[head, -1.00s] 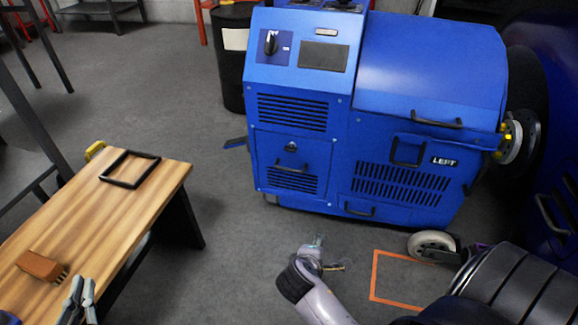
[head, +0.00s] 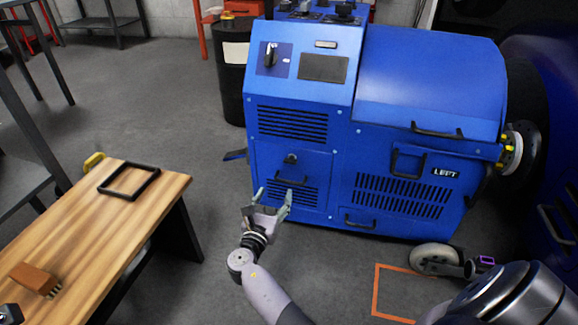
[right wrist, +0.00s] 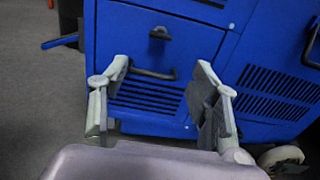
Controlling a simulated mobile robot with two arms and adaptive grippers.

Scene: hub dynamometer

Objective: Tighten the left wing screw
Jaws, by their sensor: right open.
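A small dark knob (head: 290,159), which may be the left wing screw, sits on the lower left panel of the blue machine (head: 440,75), above a black bar handle. It also shows in the right wrist view (right wrist: 160,33). Its wings are too small to make out. My right gripper (head: 272,200) is open and empty, below the knob and in front of the panel. In the right wrist view its two fingers (right wrist: 162,80) stand apart, with the handle behind them. My left gripper's fingers are not in view; only a grey part shows at the bottom left corner.
A wooden table (head: 100,235) at left carries a black frame (head: 128,180) and a brown brush (head: 35,279). A dark drum (head: 232,75) stands beside the machine. A caster wheel (head: 436,257) and orange floor marking (head: 376,290) lie at lower right. Grey floor is open between table and machine.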

